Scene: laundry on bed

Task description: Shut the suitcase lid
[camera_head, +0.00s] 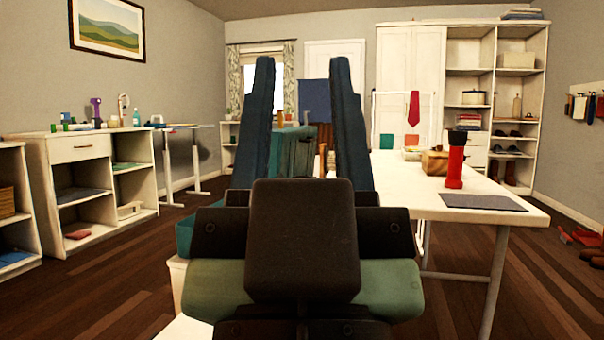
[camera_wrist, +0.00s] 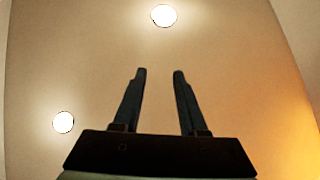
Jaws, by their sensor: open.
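My gripper (camera_head: 302,62) is raised close in front of the head camera, with two dark blue fingers pointing up and wide apart. It is open and empty. In the wrist view my gripper (camera_wrist: 159,73) points at the ceiling, with nothing between its fingers. A dark blue upright panel (camera_head: 314,92) shows far off between the fingers, behind a teal-covered surface (camera_head: 286,150). I cannot tell whether this panel is the suitcase lid. No suitcase can be clearly made out. My arm and fingers hide much of the middle.
White shelves (camera_head: 85,147) line the left wall. A wardrobe (camera_head: 408,70) stands at the back. Wooden floor (camera_head: 110,270) is clear at left.

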